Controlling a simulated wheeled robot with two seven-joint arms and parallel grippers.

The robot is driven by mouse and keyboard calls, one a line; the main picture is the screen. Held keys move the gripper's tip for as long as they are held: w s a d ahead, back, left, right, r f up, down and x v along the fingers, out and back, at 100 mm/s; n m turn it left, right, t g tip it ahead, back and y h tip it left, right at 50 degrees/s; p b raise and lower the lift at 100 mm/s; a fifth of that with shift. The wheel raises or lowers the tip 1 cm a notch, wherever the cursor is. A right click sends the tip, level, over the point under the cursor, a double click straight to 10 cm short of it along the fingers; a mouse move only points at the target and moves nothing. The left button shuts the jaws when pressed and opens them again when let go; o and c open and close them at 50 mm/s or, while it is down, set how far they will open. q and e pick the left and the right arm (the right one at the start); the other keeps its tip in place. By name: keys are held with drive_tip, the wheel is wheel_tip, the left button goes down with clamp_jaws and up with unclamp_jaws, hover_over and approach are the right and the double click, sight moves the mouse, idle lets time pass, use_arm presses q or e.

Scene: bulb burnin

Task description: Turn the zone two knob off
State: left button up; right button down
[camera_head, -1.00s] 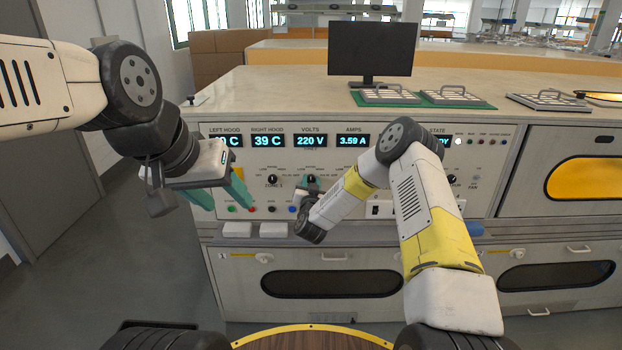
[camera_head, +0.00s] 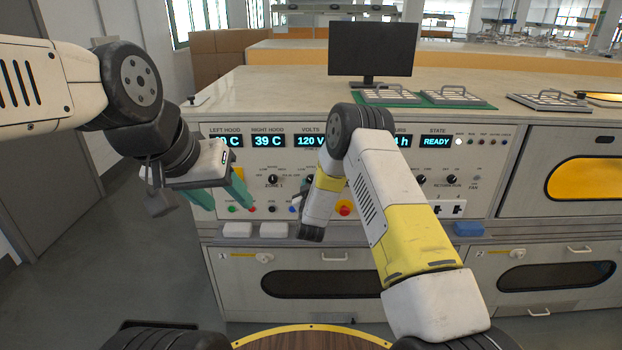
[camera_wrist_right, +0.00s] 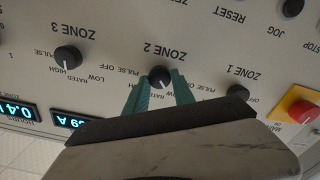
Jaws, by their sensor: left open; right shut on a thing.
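The zone two knob (camera_wrist_right: 160,74) is a round black dial with a white mark, under the printed name ZONE 2 in the upside-down right wrist view. My right gripper (camera_wrist_right: 160,84) has its teal fingers on either side of the knob and is shut on it. The white mark lies on the picture's lower side, near the word RATED. My left gripper (camera_head: 220,193) is open and empty in front of the panel's left part.
The zone one knob (camera_wrist_right: 238,92) and zone three knob (camera_wrist_right: 67,57) flank the held knob. The volts display (camera_head: 311,141) reads 120 V. Blocks (camera_head: 238,229) lie on the ledge. A monitor (camera_head: 371,49) stands on the bench top.

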drive_tip(key=n, duration=0.4)
drive_tip(key=shift+a+f, duration=0.1)
drive_tip(key=shift+n, duration=1.7)
drive_tip(key=shift+f, duration=0.1)
drive_tip(key=c, duration=1.1)
unclamp_jaws()
drive_tip(key=shift+o, duration=0.2)
drive_tip(key=shift+s, duration=0.1)
drive_tip(key=s, duration=0.7)
drive_tip(key=shift+s, duration=0.35)
